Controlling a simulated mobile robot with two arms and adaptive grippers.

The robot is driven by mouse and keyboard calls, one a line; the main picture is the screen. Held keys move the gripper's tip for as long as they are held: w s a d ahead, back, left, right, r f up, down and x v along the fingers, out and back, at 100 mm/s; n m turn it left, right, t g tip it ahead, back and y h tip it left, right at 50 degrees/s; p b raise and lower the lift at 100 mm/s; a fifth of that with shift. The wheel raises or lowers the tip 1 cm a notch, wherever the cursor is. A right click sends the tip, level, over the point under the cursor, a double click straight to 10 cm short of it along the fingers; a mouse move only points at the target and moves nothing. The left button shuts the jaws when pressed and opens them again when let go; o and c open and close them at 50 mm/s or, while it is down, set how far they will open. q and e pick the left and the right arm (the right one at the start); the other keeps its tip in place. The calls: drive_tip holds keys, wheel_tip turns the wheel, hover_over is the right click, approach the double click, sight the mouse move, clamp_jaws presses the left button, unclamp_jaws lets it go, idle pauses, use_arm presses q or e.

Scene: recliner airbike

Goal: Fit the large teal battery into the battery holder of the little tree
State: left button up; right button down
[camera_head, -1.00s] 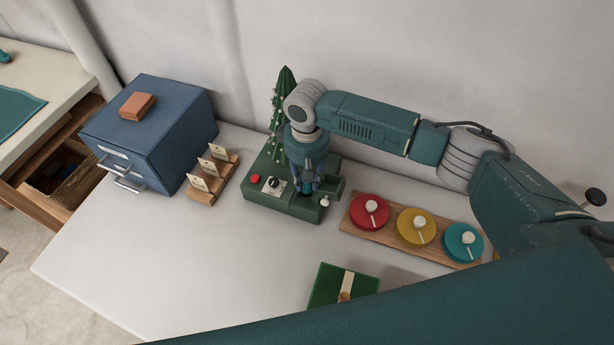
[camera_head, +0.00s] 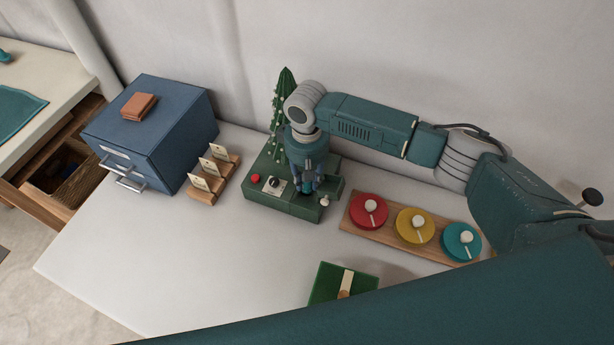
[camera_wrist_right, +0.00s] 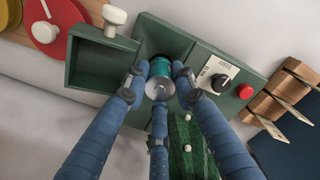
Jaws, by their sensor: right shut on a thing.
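The little tree (camera_head: 285,100) stands on a green base (camera_head: 283,205) with a red button and a black knob. In the right wrist view the teal battery (camera_wrist_right: 181,70) is at the round holder opening (camera_wrist_right: 164,42) in the base, between the fingers. My right gripper (camera_head: 306,190) points down over the base and is shut on the battery; it also shows in the right wrist view (camera_wrist_right: 160,85). The fingers hide part of the battery, and I cannot tell how deep it sits. My left gripper is not in view.
An open square compartment (camera_wrist_right: 98,62) with a white knob beside it adjoins the holder. A wooden board (camera_head: 386,229) with red, yellow and teal discs is to the right. A blue cabinet (camera_head: 150,130) and card stand (camera_head: 212,178) are left.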

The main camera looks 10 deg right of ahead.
sight(308, 186)
drive_tip(key=shift+f+b, duration=0.65)
drive_tip(key=shift+f, duration=0.95)
drive_tip(key=c, duration=1.5)
unclamp_jaws()
drive_tip(key=shift+o, duration=0.7)
drive_tip(key=shift+f, duration=0.1)
drive_tip(key=shift+s+d, duration=0.1)
wheel_tip(308, 186, up, 7)
drive_tip(key=shift+f, duration=0.1)
drive_tip(key=shift+w+a+r, duration=0.15)
drive_tip(key=shift+r, duration=0.25)
drive_tip(key=shift+w+a+r, duration=0.15)
drive_tip(key=shift+r, duration=0.2)
drive_tip(key=shift+s, duration=0.1)
